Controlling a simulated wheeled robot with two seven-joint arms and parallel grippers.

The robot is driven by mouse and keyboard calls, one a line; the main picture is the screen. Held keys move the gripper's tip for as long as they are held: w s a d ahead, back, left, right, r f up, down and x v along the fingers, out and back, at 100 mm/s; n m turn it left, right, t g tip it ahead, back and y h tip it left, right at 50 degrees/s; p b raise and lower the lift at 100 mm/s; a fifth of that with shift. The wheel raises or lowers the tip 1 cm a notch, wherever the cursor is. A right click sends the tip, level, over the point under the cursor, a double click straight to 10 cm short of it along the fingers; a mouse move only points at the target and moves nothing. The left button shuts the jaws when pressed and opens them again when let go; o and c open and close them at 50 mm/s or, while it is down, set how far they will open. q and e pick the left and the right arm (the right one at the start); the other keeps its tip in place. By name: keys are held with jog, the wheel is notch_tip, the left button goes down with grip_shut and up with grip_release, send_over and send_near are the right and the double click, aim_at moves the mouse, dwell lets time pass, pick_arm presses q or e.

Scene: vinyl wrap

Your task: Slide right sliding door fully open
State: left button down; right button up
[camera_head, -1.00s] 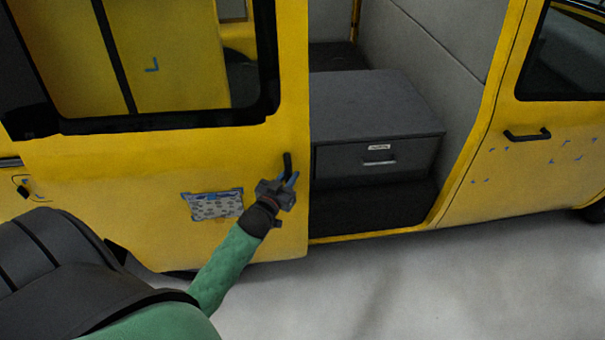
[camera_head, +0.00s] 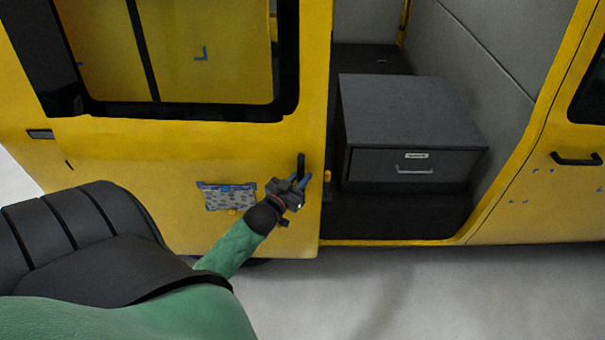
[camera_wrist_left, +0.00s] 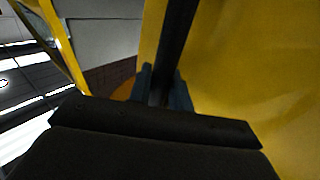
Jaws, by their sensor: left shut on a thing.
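The yellow sliding door (camera_head: 150,160) of the van stands slid to the left, with a wide doorway showing to the right of its edge. Its black upright handle (camera_head: 301,161) is near the door's right edge. My left gripper (camera_head: 299,183) is at the handle's lower part, its blue fingers closed on it. In the left wrist view the dark handle bar (camera_wrist_left: 176,45) runs between the two fingertips (camera_wrist_left: 163,80). My right gripper is in neither view.
A grey drawer box (camera_head: 410,130) stands inside the doorway. A yellow front door with a black handle (camera_head: 577,159) is at the right. A patterned patch (camera_head: 228,196) is stuck on the sliding door. Pale floor (camera_head: 400,295) lies clear below.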

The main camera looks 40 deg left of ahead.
pick_arm(q)
jog(key=c, duration=1.6)
grip_release()
jog(key=shift+s+a, duration=0.1)
jog(key=shift+a, duration=0.1)
jog(key=shift+s, duration=0.1)
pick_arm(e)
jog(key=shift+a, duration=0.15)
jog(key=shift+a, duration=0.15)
